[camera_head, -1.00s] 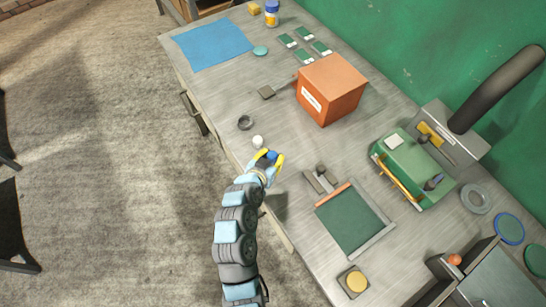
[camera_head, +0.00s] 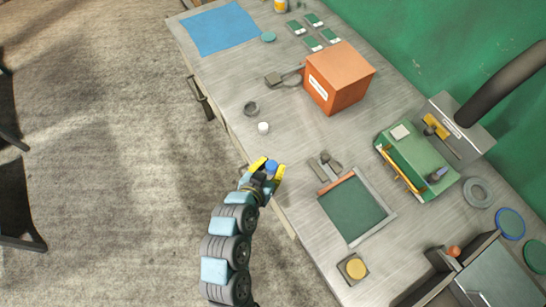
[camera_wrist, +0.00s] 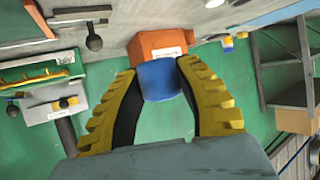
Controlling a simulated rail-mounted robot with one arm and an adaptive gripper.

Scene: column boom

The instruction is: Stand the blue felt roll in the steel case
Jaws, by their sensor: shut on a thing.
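The blue felt roll (camera_head: 271,166) is between the yellow fingers of my gripper (camera_head: 268,168), near the table's left edge. In the wrist view the blue roll (camera_wrist: 160,80) sits between both fingertips (camera_wrist: 158,76), which are shut on it. Its far end is hidden from me. A grey metal box (camera_head: 487,266) at the lower right, cut off by the frame, may be the steel case; I cannot tell for sure. My gripper is well to the left of it.
A small white cylinder (camera_head: 263,128) and a dark ring (camera_head: 251,108) stand beyond my gripper. An orange box (camera_head: 338,78), a green machine (camera_head: 415,165) and a framed green mat (camera_head: 352,208) occupy the table. A yellow button block (camera_head: 353,268) is near the front edge.

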